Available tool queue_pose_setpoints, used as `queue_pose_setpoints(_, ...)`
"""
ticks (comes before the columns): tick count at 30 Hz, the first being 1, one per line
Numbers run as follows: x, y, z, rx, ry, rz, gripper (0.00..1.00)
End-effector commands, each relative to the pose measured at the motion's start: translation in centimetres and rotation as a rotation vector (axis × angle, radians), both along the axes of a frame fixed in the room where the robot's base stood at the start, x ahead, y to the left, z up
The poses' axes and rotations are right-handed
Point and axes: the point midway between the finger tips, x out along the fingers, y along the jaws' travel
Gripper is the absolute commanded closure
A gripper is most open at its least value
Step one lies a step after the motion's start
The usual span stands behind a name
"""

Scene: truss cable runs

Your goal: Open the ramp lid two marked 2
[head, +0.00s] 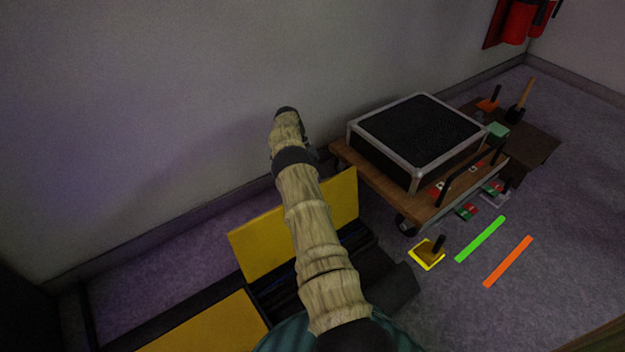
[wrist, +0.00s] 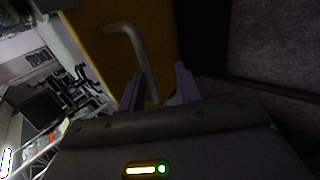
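A yellow ramp lid (head: 262,243) stands raised, nearly upright, over the dark cable ramp (head: 385,280), partly hidden behind my arm. A second yellow lid (head: 210,328) lies flat at the lower left. No number can be read on either lid. In the wrist view a yellow panel (wrist: 155,22) with a bent grey handle (wrist: 138,52) fills the upper middle. My gripper (wrist: 158,85) has its two fingers apart, with the handle's lower end between them in the picture; I cannot tell whether they touch it. In the head view my gripper is hidden.
A wooden cart (head: 375,178) carrying a black, silver-edged case (head: 420,130) stands right of the ramp. A yellow block with a dark peg (head: 428,252), a green strip (head: 480,239) and an orange strip (head: 508,261) are on the floor. The wall (head: 130,110) is behind.

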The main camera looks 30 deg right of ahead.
Motion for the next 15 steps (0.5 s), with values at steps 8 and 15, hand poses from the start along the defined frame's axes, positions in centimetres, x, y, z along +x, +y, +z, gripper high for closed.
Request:
queue_pose_setpoints(8, 0.0, 0.0, 0.3, -0.001, 0.001, 0.000, 0.68)
queue_pose_setpoints(15, 0.0, 0.0, 3.0, -0.001, 0.000, -0.001, 0.68)
